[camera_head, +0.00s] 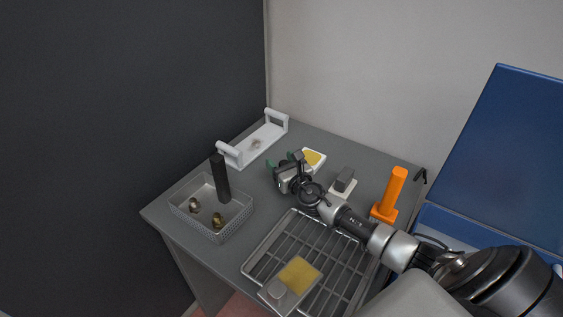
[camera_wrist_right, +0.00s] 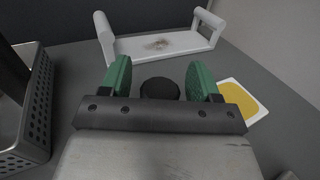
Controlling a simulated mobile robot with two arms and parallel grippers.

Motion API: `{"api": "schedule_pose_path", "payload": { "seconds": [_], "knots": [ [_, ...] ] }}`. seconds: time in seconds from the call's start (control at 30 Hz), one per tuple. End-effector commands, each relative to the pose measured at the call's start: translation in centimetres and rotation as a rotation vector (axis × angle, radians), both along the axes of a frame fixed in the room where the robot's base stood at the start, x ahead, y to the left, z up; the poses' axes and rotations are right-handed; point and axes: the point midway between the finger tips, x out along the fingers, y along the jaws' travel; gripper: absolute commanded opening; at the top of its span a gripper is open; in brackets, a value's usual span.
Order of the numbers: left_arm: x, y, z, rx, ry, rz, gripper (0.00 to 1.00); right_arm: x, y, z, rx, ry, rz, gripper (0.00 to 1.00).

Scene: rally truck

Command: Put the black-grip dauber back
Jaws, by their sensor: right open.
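A tall black grip (camera_head: 220,178) stands upright in the grey perforated basket (camera_head: 241,222) at the left of the table; it looks like the dauber's handle, and its lower end is partly hidden. A dark part of it also shows at the left edge of the wrist view (camera_wrist_right: 12,72). My right gripper (camera_head: 281,161) is open above the middle of the table, to the right of the basket. Its green fingers stand apart in the wrist view (camera_wrist_right: 158,82). A dark round shape (camera_wrist_right: 160,88) shows between them; I cannot tell what it is. My left gripper is out of view.
A white two-handled tray (camera_head: 262,142) with a stain lies at the back. A yellow pad in a white dish (camera_head: 313,158), a grey-handled block (camera_head: 345,180) and an orange-handled tool (camera_head: 391,193) stand to the right. A wire rack (camera_head: 340,262) lies in front. Two small knobs sit in the basket.

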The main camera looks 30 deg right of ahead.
Motion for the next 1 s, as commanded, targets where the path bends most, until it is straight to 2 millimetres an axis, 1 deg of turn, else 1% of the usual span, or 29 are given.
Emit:
{"api": "schedule_pose_path", "payload": {
  "seconds": [0.13, 0.23, 0.27, 0.37, 0.6, 0.7, 0.83, 1.0],
  "knots": [
    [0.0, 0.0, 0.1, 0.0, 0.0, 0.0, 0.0, 0.0, 0.0, 0.1, 0.0, 0.0, 0.0, 0.62],
    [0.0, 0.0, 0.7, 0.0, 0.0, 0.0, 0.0, 0.0, 0.0, 0.7, -0.001, 0.0, 0.0, 0.62],
    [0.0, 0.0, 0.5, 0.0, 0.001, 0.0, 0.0, -0.4, 0.0, 0.3, -0.001, 0.002, 0.0, 0.62],
    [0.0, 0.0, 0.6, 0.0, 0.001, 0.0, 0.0, -1.9, 0.1, 0.3, -0.002, 0.002, 0.001, 0.62],
    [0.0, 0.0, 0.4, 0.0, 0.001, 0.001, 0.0, -6.9, 0.4, 0.1, -0.002, 0.004, 0.002, 0.62],
    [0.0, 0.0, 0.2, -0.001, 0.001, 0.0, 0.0, -8.7, 0.5, 0.1, -0.002, 0.003, 0.002, 0.62],
    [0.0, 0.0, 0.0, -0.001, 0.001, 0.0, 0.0, -10.5, 0.6, 0.1, -0.001, 0.003, 0.0, 0.62],
    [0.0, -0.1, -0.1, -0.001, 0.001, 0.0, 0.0, -11.7, 0.7, 0.2, -0.001, 0.001, -0.001, 0.62]
  ]
}}
